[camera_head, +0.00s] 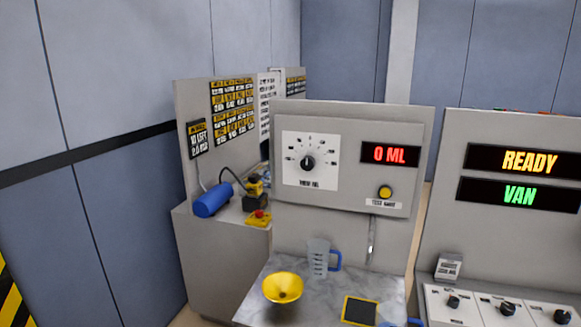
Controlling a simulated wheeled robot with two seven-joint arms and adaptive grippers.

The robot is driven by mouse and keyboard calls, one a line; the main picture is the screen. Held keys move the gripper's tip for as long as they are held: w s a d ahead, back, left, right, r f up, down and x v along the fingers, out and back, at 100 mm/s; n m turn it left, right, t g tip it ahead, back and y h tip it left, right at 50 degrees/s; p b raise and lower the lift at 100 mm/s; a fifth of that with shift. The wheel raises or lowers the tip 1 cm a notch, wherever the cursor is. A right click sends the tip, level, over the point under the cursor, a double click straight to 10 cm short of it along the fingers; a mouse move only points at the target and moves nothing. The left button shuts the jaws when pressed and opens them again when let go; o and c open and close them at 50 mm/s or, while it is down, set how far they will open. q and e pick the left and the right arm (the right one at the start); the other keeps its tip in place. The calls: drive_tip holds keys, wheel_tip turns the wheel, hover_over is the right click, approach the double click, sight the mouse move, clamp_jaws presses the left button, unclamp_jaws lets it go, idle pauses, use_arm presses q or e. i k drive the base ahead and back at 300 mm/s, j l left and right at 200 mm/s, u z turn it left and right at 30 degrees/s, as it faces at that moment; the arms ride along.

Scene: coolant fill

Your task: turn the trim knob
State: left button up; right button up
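A black knob (308,162) sits in the middle of a white dial plate (296,175) on the left of the grey dispenser panel. It looks like the trim knob, but the small label under it is too blurred to read surely. Marks and numbers ring the knob, and its pointer seems to point roughly up. A display (390,154) to its right reads "0 ML" in red. A yellow round button (385,191) sits below the display. Neither of my grippers is in view, and nothing touches the knob.
Below the panel, a marble-look counter (262,310) holds a yellow funnel (283,288), a clear jug (318,258) with a blue handle and a dark yellow-edged pad (360,311). At right, a console shows "READY" (529,162) and "VAN", with black knobs (507,308) below. A blue cylinder (212,201) lies at left.

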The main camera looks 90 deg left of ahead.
sight(307, 163)
drive_tip(key=u, duration=2.7)
